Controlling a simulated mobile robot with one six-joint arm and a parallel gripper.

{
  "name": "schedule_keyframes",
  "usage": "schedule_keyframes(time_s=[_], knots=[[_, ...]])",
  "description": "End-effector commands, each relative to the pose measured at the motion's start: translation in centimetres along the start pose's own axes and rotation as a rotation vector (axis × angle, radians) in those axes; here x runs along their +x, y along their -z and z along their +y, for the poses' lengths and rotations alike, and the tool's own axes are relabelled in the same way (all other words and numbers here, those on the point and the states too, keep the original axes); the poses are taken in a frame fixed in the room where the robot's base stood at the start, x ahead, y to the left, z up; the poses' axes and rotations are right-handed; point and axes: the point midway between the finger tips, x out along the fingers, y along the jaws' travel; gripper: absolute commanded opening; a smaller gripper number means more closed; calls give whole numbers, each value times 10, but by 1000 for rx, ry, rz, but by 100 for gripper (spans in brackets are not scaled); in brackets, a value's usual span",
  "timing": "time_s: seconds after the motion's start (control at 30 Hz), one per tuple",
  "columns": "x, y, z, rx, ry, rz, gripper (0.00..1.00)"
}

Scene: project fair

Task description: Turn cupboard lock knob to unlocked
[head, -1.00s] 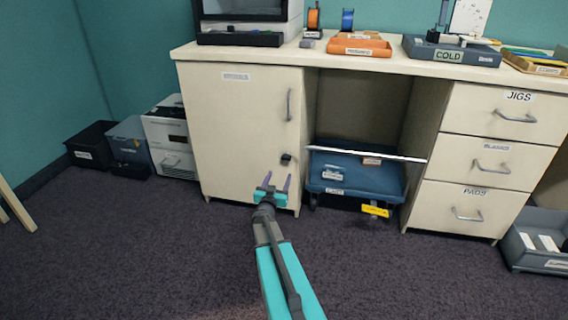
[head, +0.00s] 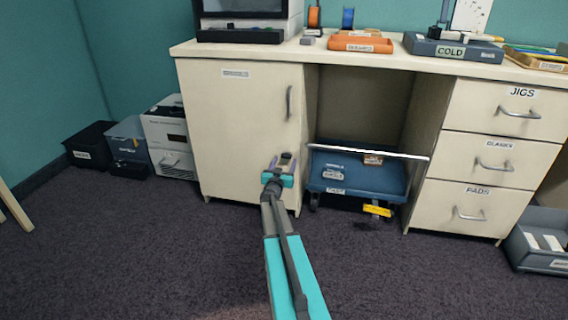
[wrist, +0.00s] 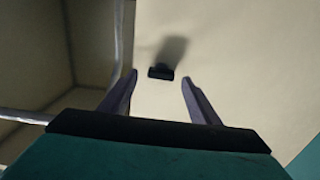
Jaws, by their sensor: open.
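The cream cupboard door (head: 235,130) is closed, with a grey bar handle (head: 289,103) high on its right side. The small black lock knob (head: 286,155) sits low near the door's right edge. In the wrist view the knob (wrist: 161,72) shows as a dark bar lying crosswise, with its shadow on the door above it. My gripper (head: 281,160) is in front of the knob, its jaws open. In the wrist view the open fingers (wrist: 158,95) stand either side of the knob's line, with gaps on both sides and nothing held.
A blue cart (head: 357,175) with a pale bar handle stands under the desk, just right of the cupboard. A drawer unit (head: 497,155) is farther right. Grey and black bins (head: 90,146) stand left. The carpet in front is clear.

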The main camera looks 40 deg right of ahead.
Motion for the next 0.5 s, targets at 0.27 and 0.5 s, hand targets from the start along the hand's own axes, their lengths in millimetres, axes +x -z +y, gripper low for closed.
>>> schedule_keyframes(time_s=[0.27, 0.5], knots=[[25, -2, -1, 1, 0, -1, 56], [31, 0, 0, 0, 0, 0, 56]])
